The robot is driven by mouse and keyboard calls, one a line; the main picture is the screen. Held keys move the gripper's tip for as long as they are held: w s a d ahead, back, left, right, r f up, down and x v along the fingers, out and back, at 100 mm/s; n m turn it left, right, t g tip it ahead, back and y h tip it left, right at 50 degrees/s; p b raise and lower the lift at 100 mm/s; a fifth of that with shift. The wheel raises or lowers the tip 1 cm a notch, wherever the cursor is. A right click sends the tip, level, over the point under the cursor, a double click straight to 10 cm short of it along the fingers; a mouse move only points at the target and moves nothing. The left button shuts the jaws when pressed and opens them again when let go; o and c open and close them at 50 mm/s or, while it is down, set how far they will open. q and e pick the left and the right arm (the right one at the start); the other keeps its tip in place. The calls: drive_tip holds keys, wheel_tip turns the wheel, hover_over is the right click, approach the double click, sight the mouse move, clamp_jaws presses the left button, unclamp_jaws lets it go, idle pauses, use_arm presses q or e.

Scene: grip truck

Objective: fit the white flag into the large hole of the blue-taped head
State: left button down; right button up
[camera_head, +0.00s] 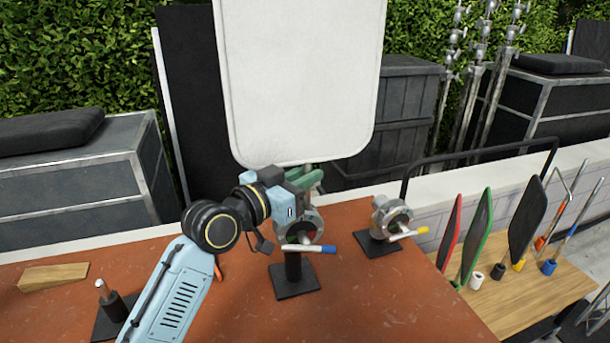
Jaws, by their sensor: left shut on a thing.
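The white flag (300,75) is a large white panel with rounded corners, standing upright above the table at the top of the view. My left gripper (306,182) is shut on the flag at its lower end, just above the blue-taped head. The blue-taped head (312,222) is a round metal grip head on a dark post and square base, with a blue-tipped handle (328,249). My gripper covers its upper part, so I cannot tell whether the flag's pin is in the large hole. My right gripper is out of view.
A similar head with a yellow-tipped handle (392,213) stands to the right. A wooden wedge (53,277) and a dark stand with a pin (112,305) are at the left. Red, green and black flags (527,220) stand on a wooden surface at the right.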

use_arm(q)
drive_tip(key=shift+f, duration=0.3)
drive_tip(key=c, duration=1.3)
unclamp_jaws()
drive_tip(key=shift+c, duration=0.2)
drive_tip(key=shift+f, duration=0.1)
drive_tip(key=shift+a, duration=0.1)
drive_tip(key=b+v, duration=0.1)
drive_tip(key=v, duration=1.2)
drive_tip(key=shift+s, duration=0.15)
